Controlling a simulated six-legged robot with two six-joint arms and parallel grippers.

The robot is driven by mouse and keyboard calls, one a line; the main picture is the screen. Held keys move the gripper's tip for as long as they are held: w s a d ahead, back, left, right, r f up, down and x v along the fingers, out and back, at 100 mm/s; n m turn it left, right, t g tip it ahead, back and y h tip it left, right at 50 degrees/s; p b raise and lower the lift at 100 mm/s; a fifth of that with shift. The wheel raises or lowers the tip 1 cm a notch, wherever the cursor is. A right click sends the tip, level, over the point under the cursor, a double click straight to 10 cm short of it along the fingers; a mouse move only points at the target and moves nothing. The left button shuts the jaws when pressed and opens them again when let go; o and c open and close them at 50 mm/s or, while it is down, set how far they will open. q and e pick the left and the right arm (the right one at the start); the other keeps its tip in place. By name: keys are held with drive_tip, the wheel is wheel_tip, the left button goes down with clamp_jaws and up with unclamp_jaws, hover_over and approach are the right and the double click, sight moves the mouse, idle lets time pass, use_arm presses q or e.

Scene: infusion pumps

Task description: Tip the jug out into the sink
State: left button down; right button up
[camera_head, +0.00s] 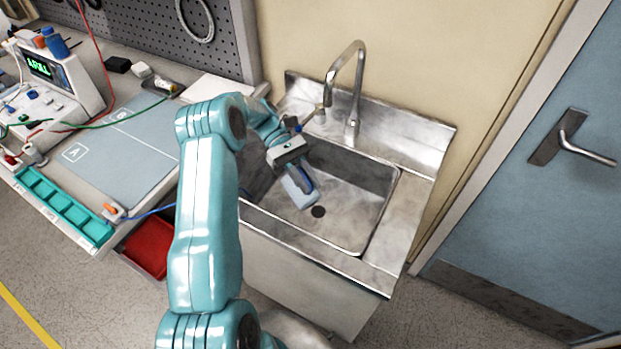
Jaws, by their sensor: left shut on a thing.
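The steel sink (360,196) stands right of the workbench, with a round drain in its basin floor. My left arm comes in from the left, and my left gripper (298,167) is over the left part of the basin. It is shut on the jug (297,193), a pale blue-grey vessel with a darker blue part along its right side. The jug hangs tilted below the gripper, its lower end near the drain. I cannot tell whether it touches the basin or whether liquid runs out. The gripper hides its upper part. My right gripper is not in view.
A tall tap (354,88) rises behind the basin, close to my left gripper. The workbench at left holds a pump tester (60,80), a grey-blue mat (125,155), a teal compartment tray (62,207) and cables. A red bin (150,246) is below. A blue door (560,215) stands at right.

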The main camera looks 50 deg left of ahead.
sight(312, 199)
use_arm(q)
drive_tip(key=shift+d+f+y, duration=0.4)
drive_tip(key=shift+f+y, duration=0.05)
drive_tip(key=shift+y, duration=0.35)
drive_tip(key=d+f+y+b, duration=0.1)
drive_tip(key=d+f+y, duration=0.1)
drive_tip(key=y, duration=0.1)
drive_tip(key=shift+s+f+b, duration=0.1)
drive_tip(key=shift+s+b, duration=0.2)
drive_tip(key=shift+b, duration=0.05)
wheel_tip(312, 199, down, 3)
drive_tip(key=t+y+b, duration=0.1)
drive_tip(key=y+b, duration=0.3)
drive_tip(key=y, duration=0.1)
drive_tip(key=y+b, duration=0.4)
drive_tip(key=y, duration=0.1)
drive_tip(key=shift+w+a+f+t, duration=0.1)
drive_tip(key=shift+a+t, duration=0.05)
drive_tip(key=shift+t, duration=0.25)
drive_tip(key=shift+r+p, duration=0.6)
drive_tip(key=shift+r, duration=0.3)
